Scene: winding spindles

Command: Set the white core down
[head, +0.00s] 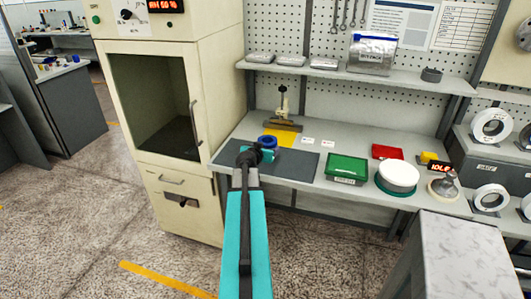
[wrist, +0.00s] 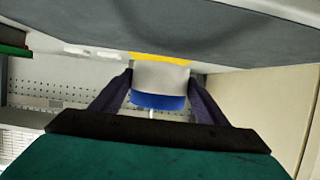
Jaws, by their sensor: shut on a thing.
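My gripper (wrist: 160,80) is shut on the white core (wrist: 161,74), with one dark finger on each side of it. The core is a short white cylinder with a blue part (wrist: 158,101) at one end. In the wrist view, which looks upside down, the white end points toward the bench. In the head view my gripper (head: 257,154) is over the dark mat (head: 292,167), and the blue part (head: 267,141) shows beside it while the white is hidden. A yellow patch (head: 274,137) lies just behind. I cannot tell whether the core touches the bench.
A small upright fixture (head: 283,108) stands behind the yellow patch. Right of the mat are a green bin (head: 347,168), a red tray (head: 388,152) and a white round spool (head: 398,176). A cream cabinet (head: 150,175) stands close on the left. The mat's right part is clear.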

